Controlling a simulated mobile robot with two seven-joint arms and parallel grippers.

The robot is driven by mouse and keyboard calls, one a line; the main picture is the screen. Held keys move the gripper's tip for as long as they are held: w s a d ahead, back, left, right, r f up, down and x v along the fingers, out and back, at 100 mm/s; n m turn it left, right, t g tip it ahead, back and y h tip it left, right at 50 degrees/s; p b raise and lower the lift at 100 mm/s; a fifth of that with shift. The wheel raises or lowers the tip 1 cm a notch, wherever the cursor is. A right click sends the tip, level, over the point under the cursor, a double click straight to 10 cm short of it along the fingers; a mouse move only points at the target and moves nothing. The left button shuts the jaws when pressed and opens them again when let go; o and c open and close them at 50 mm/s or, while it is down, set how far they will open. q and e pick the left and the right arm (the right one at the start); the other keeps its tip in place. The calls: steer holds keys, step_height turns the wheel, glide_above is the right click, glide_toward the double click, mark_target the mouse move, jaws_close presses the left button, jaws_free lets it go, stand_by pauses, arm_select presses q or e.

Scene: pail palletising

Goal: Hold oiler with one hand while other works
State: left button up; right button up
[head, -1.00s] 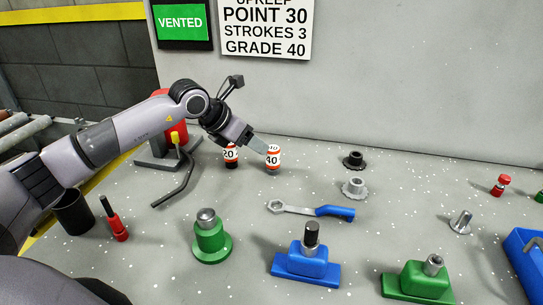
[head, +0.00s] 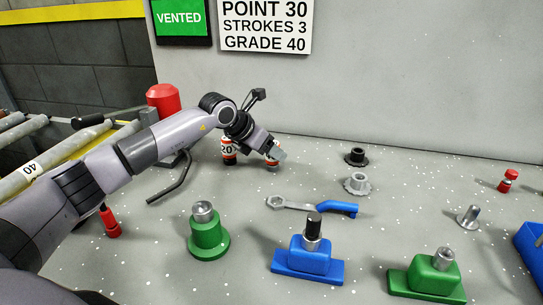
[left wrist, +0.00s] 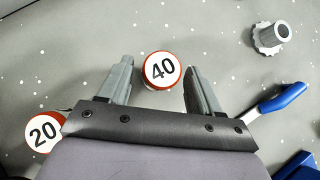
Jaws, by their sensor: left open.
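A small red-and-white can marked 40 (left wrist: 161,70) stands upright on the bench, its top between the spread fingers of my left gripper (left wrist: 158,66) in the left wrist view. Clear gaps show on both sides. In the head view my left gripper (head: 272,154) hides most of that can. A similar can marked 20 (head: 228,149) stands just left; it also shows in the left wrist view (left wrist: 43,131). A red cylinder (head: 163,99) stands behind my left arm, with a bent dark lever (head: 174,181) near it. I cannot tell which item is the oiler. My right gripper is out of view.
A blue-handled wrench (head: 318,206) lies mid-bench. Green fittings (head: 208,234) (head: 431,275) and a blue fitting (head: 307,257) stand in front. Two gear-like caps (head: 355,156) (head: 357,184) lie to the right. A sign (head: 265,26) reads GRADE 40. A blue tray (head: 531,249) sits far right.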

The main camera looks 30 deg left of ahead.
arm_select(q)
steer(key=c, duration=1)
steer(key=shift+o, duration=0.6)
steer(key=shift+c, duration=0.6)
steer(key=shift+r+p, duration=1.55)
steer(key=shift+r, duration=0.8)
